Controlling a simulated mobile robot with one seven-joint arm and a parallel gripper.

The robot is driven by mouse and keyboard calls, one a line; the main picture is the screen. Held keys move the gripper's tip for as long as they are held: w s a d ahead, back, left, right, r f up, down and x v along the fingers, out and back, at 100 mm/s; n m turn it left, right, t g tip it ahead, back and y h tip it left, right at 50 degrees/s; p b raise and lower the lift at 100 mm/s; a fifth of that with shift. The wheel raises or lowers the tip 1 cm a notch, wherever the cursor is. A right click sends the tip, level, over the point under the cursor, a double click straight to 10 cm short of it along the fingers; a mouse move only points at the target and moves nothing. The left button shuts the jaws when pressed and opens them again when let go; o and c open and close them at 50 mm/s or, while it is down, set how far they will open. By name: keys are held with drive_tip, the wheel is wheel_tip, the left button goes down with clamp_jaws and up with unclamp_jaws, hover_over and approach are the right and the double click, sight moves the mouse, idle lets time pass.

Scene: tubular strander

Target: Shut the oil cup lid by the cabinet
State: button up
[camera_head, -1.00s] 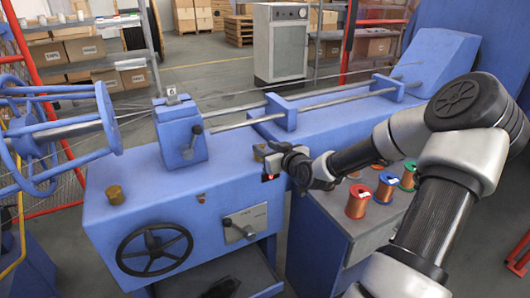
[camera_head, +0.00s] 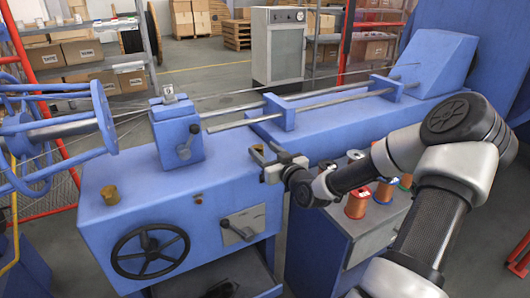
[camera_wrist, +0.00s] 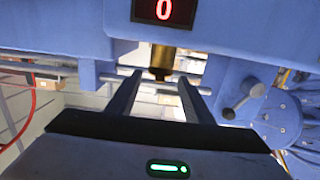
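In the wrist view, a brass oil cup (camera_wrist: 160,60) juts from the blue machine body, beyond my fingers and between them in the picture. The view looks upside down. The cup's dark end is small, and I cannot tell how its lid sits. My gripper (camera_wrist: 157,88) is open and empty, fingers apart. Another brass cup (camera_head: 110,194) stands on the bench at the left.
A red digit display (camera_wrist: 164,10) is on the machine face near the cup. A handwheel (camera_head: 151,251) and a lever plate (camera_head: 243,226) are on the bench front. Steel rods (camera_head: 335,100) run above the bed.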

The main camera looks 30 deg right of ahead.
drive_tip(key=shift+o, duration=0.3)
drive_tip(key=s+r+p, duration=0.1)
drive_tip(key=s+p, duration=0.2)
drive_tip(key=s, duration=1.4)
drive_tip(key=shift+s+d+r+p, duration=0.2)
drive_tip(key=shift+d+p, duration=0.05)
drive_tip(key=shift+p, duration=0.05)
